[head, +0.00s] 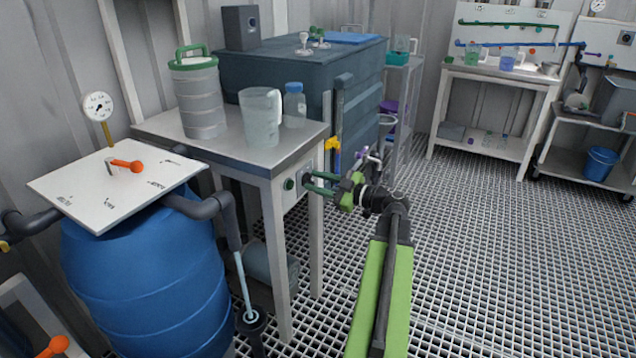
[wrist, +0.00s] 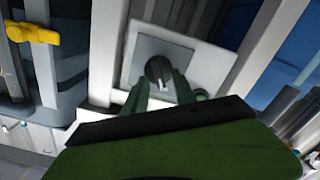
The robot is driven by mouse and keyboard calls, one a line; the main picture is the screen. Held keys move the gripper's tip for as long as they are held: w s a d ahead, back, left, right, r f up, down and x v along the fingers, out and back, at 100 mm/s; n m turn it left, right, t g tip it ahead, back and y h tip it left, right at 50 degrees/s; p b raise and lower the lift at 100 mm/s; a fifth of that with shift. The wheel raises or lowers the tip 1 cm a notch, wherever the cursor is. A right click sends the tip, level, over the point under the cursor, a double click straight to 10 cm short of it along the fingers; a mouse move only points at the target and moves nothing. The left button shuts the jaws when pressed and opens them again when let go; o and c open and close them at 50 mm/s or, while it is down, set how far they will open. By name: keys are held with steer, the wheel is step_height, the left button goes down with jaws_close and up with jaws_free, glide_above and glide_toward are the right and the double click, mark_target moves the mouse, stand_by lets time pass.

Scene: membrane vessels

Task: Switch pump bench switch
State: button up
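The pump bench switch (wrist: 158,72) is a dark round knob with a pale mark, on a grey square plate fixed to a white panel. In the head view, its panel (head: 297,194) sits on the bench's right side, below the top; the knob there is largely hidden by the fingers. My gripper (head: 312,182) reaches the panel from the right. In the wrist view, its two green fingers (wrist: 161,84) are apart, one on each side of the knob's lower part. Nothing is held. I cannot tell whether the fingers touch the knob.
The bench (head: 268,165) carries a grey canister, a clear jug (head: 261,118) and a blue-capped bottle. A green button (head: 289,184) is beside the switch. A yellow valve (head: 332,144) stands close behind. A blue barrel (head: 150,275) is at left. The grating floor at right is open.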

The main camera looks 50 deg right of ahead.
jaws_close()
stand_by(0.3)
steer(key=m, duration=1.1)
steer(key=shift+d+m, duration=0.4)
steer(key=shift+w, duration=0.1)
stand_by(0.4)
steer(key=shift+o, duration=0.6)
jaws_free()
